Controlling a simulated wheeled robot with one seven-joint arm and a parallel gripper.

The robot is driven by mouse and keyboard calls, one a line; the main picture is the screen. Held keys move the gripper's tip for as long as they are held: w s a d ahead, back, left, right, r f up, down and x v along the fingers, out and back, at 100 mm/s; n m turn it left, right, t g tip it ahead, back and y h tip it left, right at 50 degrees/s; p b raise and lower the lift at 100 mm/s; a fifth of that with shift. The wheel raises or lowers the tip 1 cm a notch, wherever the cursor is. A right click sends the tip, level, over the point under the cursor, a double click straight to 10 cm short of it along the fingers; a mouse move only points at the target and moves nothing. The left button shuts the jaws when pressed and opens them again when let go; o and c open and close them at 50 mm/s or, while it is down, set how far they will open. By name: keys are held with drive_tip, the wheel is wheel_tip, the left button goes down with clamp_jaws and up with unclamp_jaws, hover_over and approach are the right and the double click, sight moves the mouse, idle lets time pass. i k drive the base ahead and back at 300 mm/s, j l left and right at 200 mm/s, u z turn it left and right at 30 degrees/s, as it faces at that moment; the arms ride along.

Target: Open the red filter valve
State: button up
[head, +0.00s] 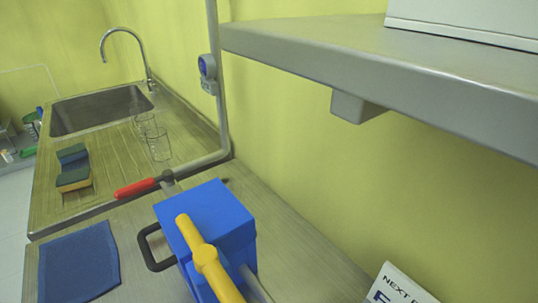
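A red lever handle (134,190) with a dark inner end lies nearly level in the head view, left of centre. It meets a grey fitting (168,184) at the lower end of a grey pipe (221,120). It sits just behind a blue box (215,208). The pipe runs down the wall and bends left toward the lever. The state of the valve inside cannot be told. My gripper is not in view.
The blue box bears a yellow lever (205,256) and a black side handle (151,248). A blue cloth (79,262), sponges (74,178), glass beakers (158,144) and a sink (100,108) are at left. A grey shelf (400,65) overhangs at right.

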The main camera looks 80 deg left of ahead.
sight(167, 176)
drive_tip(key=k+j+u, duration=0.4)
drive_tip(key=k+j, duration=0.15)
drive_tip(key=k+u, duration=0.1)
drive_tip(key=u, duration=1.45)
drive_tip(key=j+u, duration=0.1)
drive_tip(key=u, duration=0.65)
drive_tip(key=i+j+u, duration=0.1)
drive_tip(key=u, duration=0.25)
